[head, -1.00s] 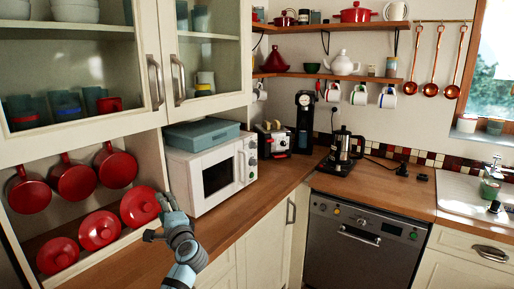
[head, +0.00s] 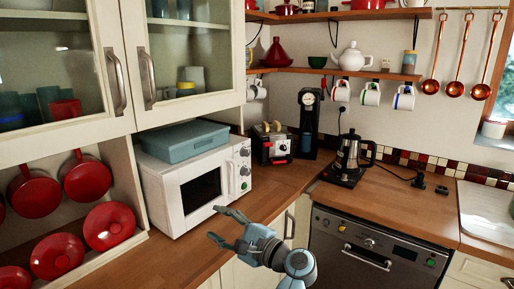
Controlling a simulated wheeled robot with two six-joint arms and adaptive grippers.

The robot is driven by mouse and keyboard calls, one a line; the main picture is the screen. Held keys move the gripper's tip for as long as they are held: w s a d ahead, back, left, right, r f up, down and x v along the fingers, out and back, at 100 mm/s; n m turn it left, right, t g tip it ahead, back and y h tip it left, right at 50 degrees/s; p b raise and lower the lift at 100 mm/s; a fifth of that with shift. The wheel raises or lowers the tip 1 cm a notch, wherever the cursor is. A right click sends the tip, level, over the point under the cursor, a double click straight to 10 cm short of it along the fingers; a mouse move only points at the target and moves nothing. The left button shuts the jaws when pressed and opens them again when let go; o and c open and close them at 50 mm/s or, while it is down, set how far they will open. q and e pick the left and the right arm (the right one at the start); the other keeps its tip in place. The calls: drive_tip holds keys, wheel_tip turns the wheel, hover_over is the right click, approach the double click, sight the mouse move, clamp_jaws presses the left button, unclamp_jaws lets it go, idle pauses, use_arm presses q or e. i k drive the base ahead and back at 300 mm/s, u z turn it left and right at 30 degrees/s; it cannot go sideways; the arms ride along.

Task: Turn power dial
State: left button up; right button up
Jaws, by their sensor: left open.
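A white microwave (head: 166,203) stands on the wooden counter at the left of the head view, with a dark window in its door. Its control panel (head: 235,183) is on the right of its front and carries round knobs, the upper one being a dial (head: 243,153), and a small green mark lower down. The markings are too small to read. My left gripper (head: 219,223) is open and empty, in front of the microwave and lower than the panel, its fingers pointing left. It appears apart from the microwave. My right gripper is out of view.
A blue-grey box (head: 184,143) lies on top of the microwave. A toaster (head: 271,146), a coffee maker (head: 308,122) and a kettle (head: 349,158) stand to the right. Glass-door cabinets (head: 190,115) hang above. The counter (head: 277,187) right of the microwave is clear.

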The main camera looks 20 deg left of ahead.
sight(244, 152)
drive_tip(key=i, duration=1.45)
drive_tip(key=u, duration=0.15)
